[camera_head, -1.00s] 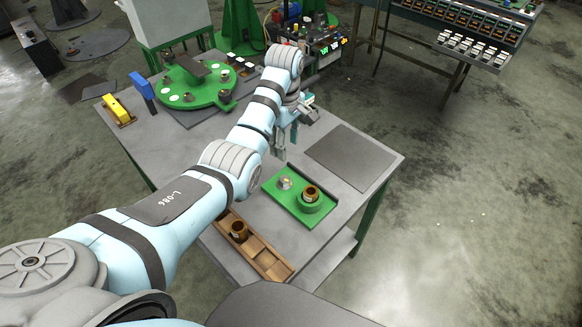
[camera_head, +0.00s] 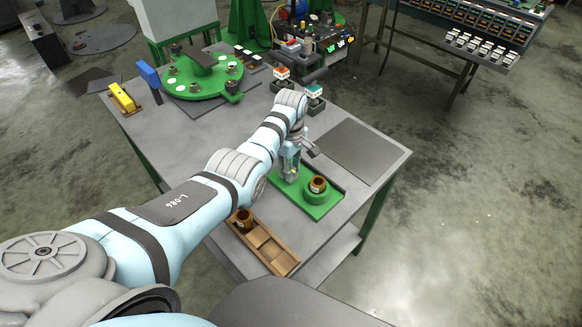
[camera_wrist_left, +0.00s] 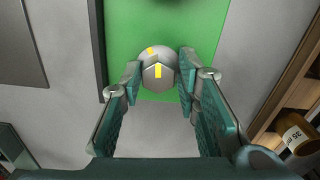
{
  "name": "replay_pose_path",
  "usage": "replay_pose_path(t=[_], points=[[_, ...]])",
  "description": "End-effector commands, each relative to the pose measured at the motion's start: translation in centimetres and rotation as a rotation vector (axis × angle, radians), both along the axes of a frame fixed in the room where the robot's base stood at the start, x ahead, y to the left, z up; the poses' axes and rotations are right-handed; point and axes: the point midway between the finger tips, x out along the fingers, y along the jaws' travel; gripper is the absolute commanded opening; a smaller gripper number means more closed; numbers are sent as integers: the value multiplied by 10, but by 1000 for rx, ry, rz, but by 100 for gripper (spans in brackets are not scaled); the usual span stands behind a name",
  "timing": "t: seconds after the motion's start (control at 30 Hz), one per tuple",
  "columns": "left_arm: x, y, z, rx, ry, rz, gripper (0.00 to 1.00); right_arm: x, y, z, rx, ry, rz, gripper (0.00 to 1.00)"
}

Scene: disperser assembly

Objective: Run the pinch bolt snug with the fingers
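My left gripper (camera_head: 290,172) points down over the left part of the green tray (camera_head: 335,207). In the left wrist view, the fingertips (camera_wrist_left: 159,72) stand apart, one on each side of a silver, round-and-hexagonal part with two yellow marks, which looks like the pinch bolt (camera_wrist_left: 148,61). The fingers look open, with the bolt between their tips; whether either tip touches it I cannot tell. The bolt is above the green tray surface. In the head view the gripper hides it. My right gripper is not in view.
A brown cup (camera_head: 318,183) stands in a green ring on the tray's right. Another brown cup (camera_head: 243,219) sits in a wooden compartment box (camera_head: 283,268) in front. A grey mat (camera_head: 355,148) lies behind the tray. A green round fixture (camera_head: 205,88) stands far left.

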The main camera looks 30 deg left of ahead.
Motion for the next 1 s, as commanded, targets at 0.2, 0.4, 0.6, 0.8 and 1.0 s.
replay_pose_path(t=[0.2,0.4,0.6,0.8,1.0], points=[[0,0,0,0,1,-2,0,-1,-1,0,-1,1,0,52],[-1,0,4,-1,4,-220,0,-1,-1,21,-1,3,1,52],[-1,0,0,1,1,-299,0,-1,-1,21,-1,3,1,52],[0,0,0,0,0,-297,36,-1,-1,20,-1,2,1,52],[0,0,0,0,0,-296,45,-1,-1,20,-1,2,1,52]])
